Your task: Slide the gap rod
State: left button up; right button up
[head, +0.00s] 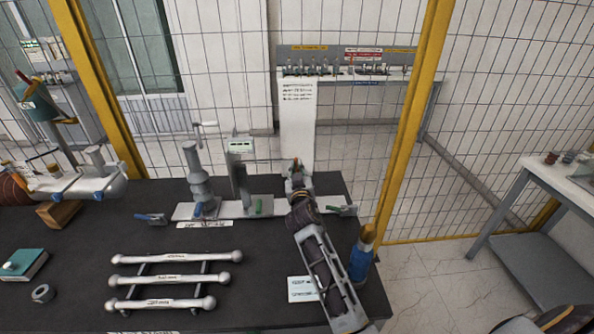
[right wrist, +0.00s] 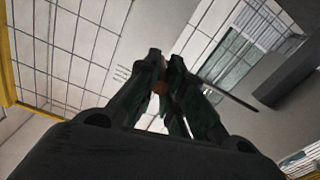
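A grey spark-gap-like fixture stands on a pale base plate (head: 234,211) at the table's back. It has a stepped grey column (head: 200,186) at left and an upright with a pale green-labelled box (head: 241,147). My right gripper (head: 296,166) is at the fixture's right end, hiding the part behind it. In the right wrist view its dark fingers (right wrist: 166,66) are close together, with a small orange-brown piece (right wrist: 160,88) between or behind them. Whether they grip it is unclear. A thin dark rod (right wrist: 232,97) shows right of the fingers; I cannot tell if it is the gap rod. My left gripper is out of view.
Three ball-ended rods (head: 170,280) lie on a rack at the table's front. A blue bottle-like object (head: 361,254) stands close right of my right arm. A white card (head: 302,289) lies left of the forearm. A teal book (head: 24,264) lies at left. Yellow-framed mesh fencing (head: 410,110) stands behind.

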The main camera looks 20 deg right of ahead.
jog(key=shift+d+r, duration=0.1)
jog(key=shift+d, duration=0.05)
jog(key=shift+o, duration=0.7)
jog(key=r, duration=0.9)
jog(key=shift+s+a+r, duration=0.1)
jog(key=shift+a+r, duration=0.15)
jog(key=shift+r, duration=0.05)
jog(key=shift+w+d+r, duration=0.1)
jog(key=shift+w+d, duration=0.05)
jog(key=shift+w, duration=0.05)
jog(key=shift+s, duration=0.15)
